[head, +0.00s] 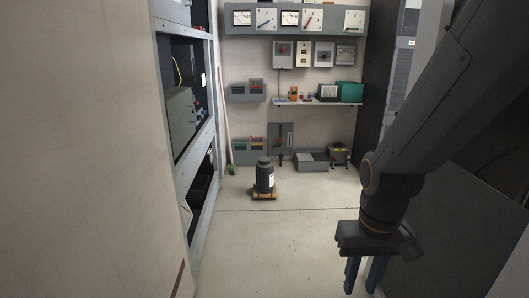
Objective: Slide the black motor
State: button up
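The black motor (264,176) stands upright on the floor near the back of the aisle. It is a dark cylinder with a narrower top and a pale label on its right side. It rests on a small wooden base (264,196). My gripper (363,277) hangs at the lower right, pointing down, well nearer to me than the motor and not touching it. Its two blue fingers are apart with a narrow gap between them, and nothing shows in the gap. The fingertips reach close to the bottom edge of the view.
An open rack (181,120) with equipment lines the left side. A wall shelf (318,103) holds small boxes and a green case (350,92). A grey bin (312,160) stands at the back wall, and a broom (226,130) leans there. The floor (270,240) before the motor is clear.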

aim_at(264, 187)
jog(key=u, duration=0.15)
jog(key=i, duration=1.75)
jog(key=u, duration=0.35)
jog(key=i, duration=1.75)
jog(key=u, duration=0.1)
